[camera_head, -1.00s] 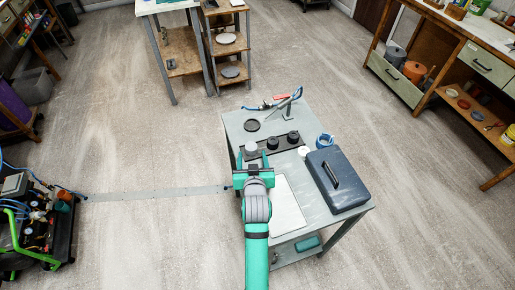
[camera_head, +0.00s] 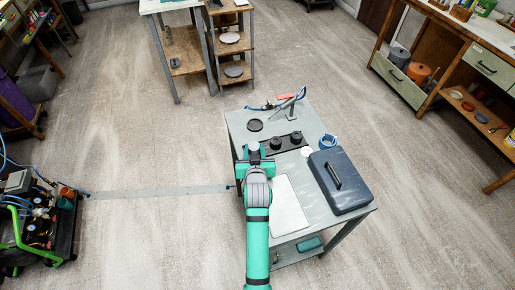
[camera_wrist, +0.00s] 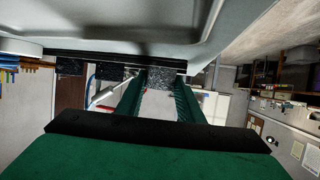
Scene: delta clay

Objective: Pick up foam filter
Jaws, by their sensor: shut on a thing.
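The foam filter looks like a small grey speckled piece (camera_wrist: 161,78) between the fingertips in the wrist view. In the head view its grey top (camera_head: 253,146) shows just beyond my gripper (camera_head: 254,154), at the near left end of a black strip (camera_head: 268,148) on the grey table (camera_head: 233,120). My gripper's green fingers (camera_wrist: 158,88) are shut on it. The fingers hide its lower part in the head view, so I cannot tell whether it still touches the strip.
Two black round pieces (camera_head: 296,137) stand on the strip to the right. A black disc (camera_head: 255,125) lies behind. Open floor (camera_head: 150,140) lies left.

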